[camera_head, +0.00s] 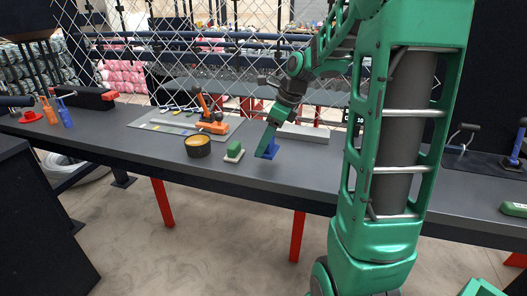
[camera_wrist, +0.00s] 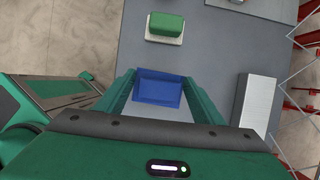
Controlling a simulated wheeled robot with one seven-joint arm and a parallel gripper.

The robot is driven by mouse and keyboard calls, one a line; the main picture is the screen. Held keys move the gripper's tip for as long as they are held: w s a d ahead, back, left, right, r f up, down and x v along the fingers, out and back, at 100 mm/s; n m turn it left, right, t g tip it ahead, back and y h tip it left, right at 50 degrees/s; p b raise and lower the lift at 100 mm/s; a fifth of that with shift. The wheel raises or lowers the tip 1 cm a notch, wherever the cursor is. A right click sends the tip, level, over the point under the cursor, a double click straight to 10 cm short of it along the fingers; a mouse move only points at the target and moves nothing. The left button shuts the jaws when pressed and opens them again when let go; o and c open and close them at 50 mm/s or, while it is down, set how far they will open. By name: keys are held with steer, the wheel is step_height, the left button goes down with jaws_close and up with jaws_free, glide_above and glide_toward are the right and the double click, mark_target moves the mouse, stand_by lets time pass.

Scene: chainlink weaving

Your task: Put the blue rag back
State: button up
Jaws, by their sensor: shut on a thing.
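The blue rag (camera_head: 275,150) shows at the end of my arm, over the middle of the dark grey table in the head view. In the wrist view the blue rag (camera_wrist: 158,88) lies between the two green fingers of my gripper (camera_wrist: 160,84). My gripper also shows in the head view (camera_head: 268,146), where it points down and is shut on the rag. A finger hides part of the rag there. I cannot tell whether the rag touches the tabletop.
A green block on a white base (camera_head: 234,151) stands just left of the rag. A black bowl with yellow contents (camera_head: 198,146) is farther left. A grey mat (camera_head: 170,128) holds tools and an orange device. A long light-grey box (camera_head: 305,133) lies behind, before the chain-link fence.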

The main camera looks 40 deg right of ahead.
mark_target(266, 151)
steer(key=shift+f, duration=1.7)
steer(key=shift+f, duration=0.4)
steer(key=o, duration=1)
steer(key=shift+r, duration=0.15)
steer(key=v, duration=1)
steer(key=s+a+f+n+g+h, duration=0.1)
steer(key=s+f+n, duration=0.1)
steer(key=s+n, duration=0.5)
steer(key=s+a+f+n+g, duration=0.1)
steer(key=s+a+f+n, duration=0.1)
steer(key=s+n, duration=0.5)
steer(key=s+a+f+n+g+h, duration=0.1)
steer(key=s+f+n, duration=0.3)
steer(key=s+n, duration=0.4)
steer(key=s+a, duration=0.1)
steer(key=s, duration=0.3)
steer(key=shift+h, duration=0.3)
